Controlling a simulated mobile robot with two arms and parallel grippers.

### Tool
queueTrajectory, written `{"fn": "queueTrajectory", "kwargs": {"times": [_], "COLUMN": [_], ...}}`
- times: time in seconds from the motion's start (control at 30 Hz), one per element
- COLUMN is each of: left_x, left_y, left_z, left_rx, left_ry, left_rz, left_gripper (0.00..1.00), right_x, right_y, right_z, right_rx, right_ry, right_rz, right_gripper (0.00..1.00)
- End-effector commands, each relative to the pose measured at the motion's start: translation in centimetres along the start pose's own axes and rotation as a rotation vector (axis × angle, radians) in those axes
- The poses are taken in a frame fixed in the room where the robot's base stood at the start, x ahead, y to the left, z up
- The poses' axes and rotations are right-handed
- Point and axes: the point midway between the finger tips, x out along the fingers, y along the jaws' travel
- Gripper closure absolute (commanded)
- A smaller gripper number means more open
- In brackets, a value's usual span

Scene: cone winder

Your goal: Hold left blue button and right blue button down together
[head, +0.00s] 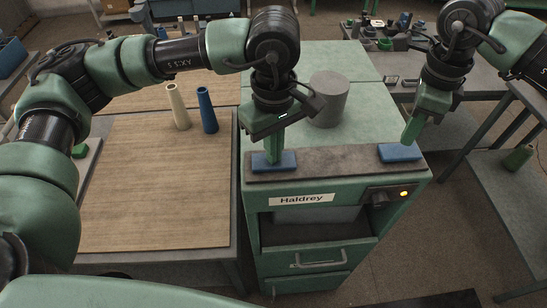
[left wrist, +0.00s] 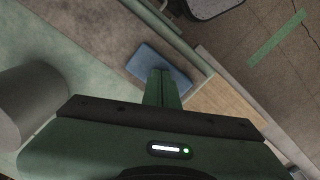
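The left blue button (head: 288,161) is a flat blue block on the dark strip along the front of the green winder top. My left gripper (head: 273,160) points straight down over it, fingers together; the tips meet the button's top in the picture, but I cannot tell whether it is pressed down. The left wrist view also shows the button (left wrist: 146,60) under the closed fingertips (left wrist: 163,72). The right blue button (head: 401,154) sits at the strip's right end. My right gripper (head: 406,141) is tilted just above its back edge, fingers apparently together; contact is unclear.
A grey cylinder (head: 329,99) stands on the winder top behind the buttons. A cream cone (head: 178,107) and a blue cone (head: 207,110) stand on the wooden table at left. An amber lamp (head: 404,194) glows on the winder's front, right of the "Haldrey" label (head: 303,199).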

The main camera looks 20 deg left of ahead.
Motion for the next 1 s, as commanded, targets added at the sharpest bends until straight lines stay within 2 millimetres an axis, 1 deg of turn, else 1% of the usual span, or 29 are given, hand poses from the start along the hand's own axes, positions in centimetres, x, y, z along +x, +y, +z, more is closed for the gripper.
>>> {"fn": "queueTrajectory", "kwargs": {"times": [0.27,0.87,1.0], "left_x": [0.1,0.1,0.1], "left_y": [0.0,0.0,0.0], "left_z": [0.0,0.0,0.0], "left_rx": [0.0,0.0,0.0], "left_ry": [0.0,-0.001,-0.001], "left_rz": [-0.001,-0.001,-0.002], "left_gripper": [1.0,1.0,1.0], "right_x": [0.3,3.3,3.3], "right_y": [0.0,0.0,0.0], "right_z": [0.0,0.0,0.0], "right_rx": [0.0,0.0,0.0], "right_ry": [0.0,0.0,0.0], "right_rz": [0.001,0.002,0.0], "right_gripper": [1.0,1.0,1.0]}}
